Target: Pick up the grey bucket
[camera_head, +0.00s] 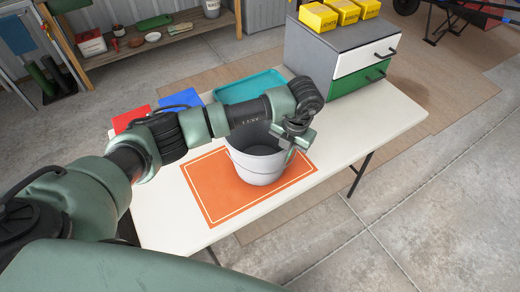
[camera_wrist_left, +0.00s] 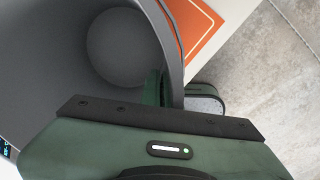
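The grey bucket (camera_head: 260,168) stands upright on an orange mat (camera_head: 215,194) on the white table. My left gripper (camera_head: 292,148) is at the right side of its rim, pointing down. In the left wrist view the bucket's dark inside (camera_wrist_left: 75,50) fills the upper left. One finger of the left gripper (camera_wrist_left: 178,92) is inside the bucket and the other is outside, with the wall pinched closely between them. My left arm hides part of the bucket's far rim. My right gripper is not in view.
A teal tray (camera_head: 250,86), a blue item (camera_head: 182,99) and a red item (camera_head: 131,118) lie behind my arm. A drawer cabinet (camera_head: 345,60) with yellow boxes (camera_head: 338,14) on top stands at the table's back right. The table's right end (camera_head: 385,120) is clear.

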